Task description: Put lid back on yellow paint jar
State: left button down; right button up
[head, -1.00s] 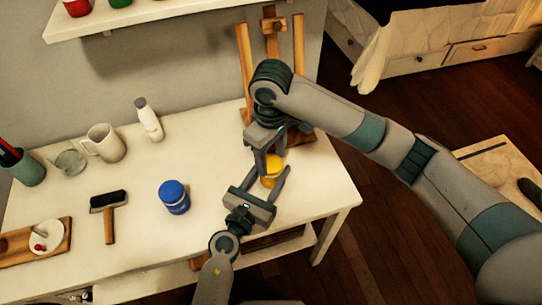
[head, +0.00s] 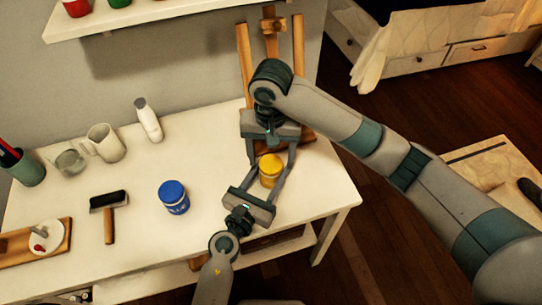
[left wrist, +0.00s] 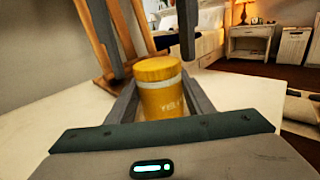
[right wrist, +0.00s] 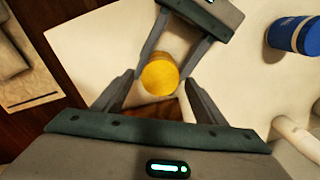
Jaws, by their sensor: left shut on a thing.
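The yellow paint jar (head: 270,172) stands upright near the table's right end. Its yellow lid (left wrist: 157,69) sits on top and looks level, with a pale band between lid and body. The lid shows from above in the right wrist view (right wrist: 160,77). My left gripper (head: 272,176) is shut on the jar, with a finger on each side of its body. My right gripper (head: 271,160) is open and empty above and behind the jar, its fingers spread wide and apart from the lid.
A blue paint jar (head: 174,197) stands left of the yellow one. A wooden easel (head: 299,70) stands close behind my right gripper.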

jog(key=shift+r, duration=2.2)
jog(key=shift+c, duration=0.4)
jog(key=n, duration=0.2)
jog(key=r+n, duration=0.1)
jog(key=n, duration=0.1)
jog(key=shift+a+n, duration=0.15)
jog(key=shift+n, duration=0.25)
jog(key=n, duration=0.2)
jog(key=r+n, duration=0.1)
jog(key=n, duration=0.1)
jog(key=shift+n, duration=0.3)
jog(key=n, duration=0.4)
jog(key=shift+r+n, duration=0.3)
jog(key=shift+r, duration=0.05)
jog(key=n, duration=0.4)
jog(key=shift+r, duration=0.25)
jog(key=shift+f, duration=0.15)
